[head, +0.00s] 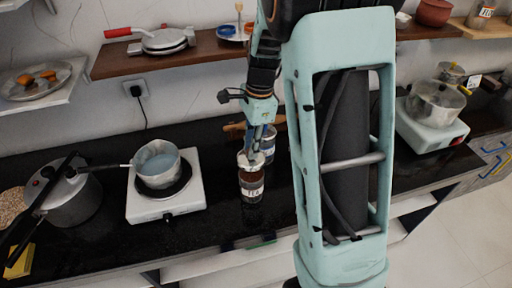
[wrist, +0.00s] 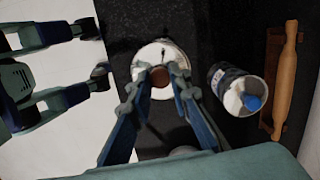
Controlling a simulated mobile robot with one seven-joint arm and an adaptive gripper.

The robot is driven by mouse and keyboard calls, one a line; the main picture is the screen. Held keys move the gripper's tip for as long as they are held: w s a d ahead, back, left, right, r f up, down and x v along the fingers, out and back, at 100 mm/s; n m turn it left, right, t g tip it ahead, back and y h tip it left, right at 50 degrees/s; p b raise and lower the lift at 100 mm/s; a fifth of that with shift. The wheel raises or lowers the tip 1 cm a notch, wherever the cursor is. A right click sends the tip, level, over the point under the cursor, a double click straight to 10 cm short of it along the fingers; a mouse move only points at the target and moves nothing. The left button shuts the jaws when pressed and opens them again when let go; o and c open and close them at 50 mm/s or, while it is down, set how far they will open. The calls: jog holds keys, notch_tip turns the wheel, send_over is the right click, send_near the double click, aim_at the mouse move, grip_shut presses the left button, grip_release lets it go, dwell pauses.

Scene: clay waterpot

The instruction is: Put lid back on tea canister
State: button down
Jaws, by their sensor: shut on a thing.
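My gripper (head: 258,143) is shut on the brown knob of a round, silvery lid (head: 249,163). The lid (wrist: 160,53) also shows in the wrist view, with the knob (wrist: 160,77) between my fingertips (wrist: 160,75). A dark brown, see-through canister (head: 251,188) with a white label stands upright on the black counter, directly under the lid. The lid appears at or just over its mouth; I cannot tell whether they touch. The lid hides the mouth in the wrist view. A second canister (head: 268,143) stands just behind; the wrist view (wrist: 237,92) shows it open with something blue inside.
A rolling pin (wrist: 286,80) on a wooden board lies to the right in the wrist view. A white stove (head: 165,198) with a pan (head: 157,165) stands left of the canister, and a pressure cooker (head: 72,198) further left. The black counter between stove and canister is clear.

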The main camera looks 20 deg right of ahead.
aim_at(252, 161)
jog(key=shift+f+b, duration=1.95)
jog(key=shift+f, duration=0.2)
jog(key=shift+f+b, duration=0.6)
jog(key=shift+f, duration=0.4)
jog(key=shift+p, duration=0.35)
jog(key=shift+f, duration=0.15)
dwell(0.4)
jog(key=c, duration=1.7)
grip_release()
jog(key=shift+o, duration=0.2)
jog(key=o, duration=0.4)
jog(key=shift+o, duration=0.2)
